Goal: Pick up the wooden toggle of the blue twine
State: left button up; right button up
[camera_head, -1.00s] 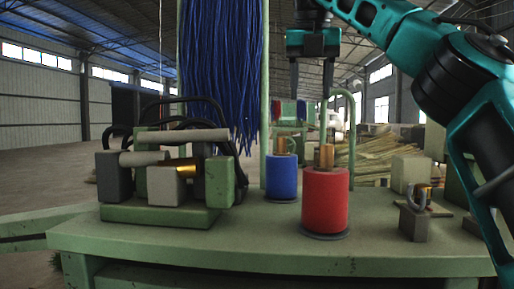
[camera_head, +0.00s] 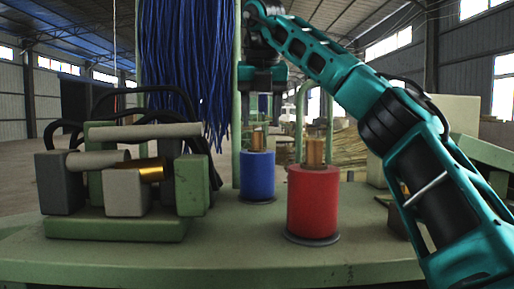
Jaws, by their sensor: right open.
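The blue twine spool (camera_head: 257,176) stands upright on the green table. Its wooden toggle (camera_head: 257,139) sticks up from its top. My right gripper (camera_head: 262,115) points down with its fingers apart, just above the toggle in the picture. It is open and holds nothing. I cannot tell the exact depth gap between the fingers and the toggle. My left gripper is out of view.
A red twine spool (camera_head: 313,201) with its own wooden toggle (camera_head: 315,152) stands nearer, right of the blue one. A green and grey machine block (camera_head: 118,228) sits on the left. Blue strands (camera_head: 187,65) hang behind. The table front (camera_head: 215,262) is clear.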

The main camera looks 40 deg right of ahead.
aim_at(257, 137)
jog(key=x, duration=0.4)
jog(key=shift+w+a+f, duration=0.15)
jog(key=shift+w+f, duration=0.1)
jog(key=shift+w, duration=0.15)
jog(key=shift+f, duration=0.3)
jog(key=shift+s+f, duration=0.1)
jog(key=shift+s, duration=0.05)
jog(key=c, duration=0.6)
grip_shut()
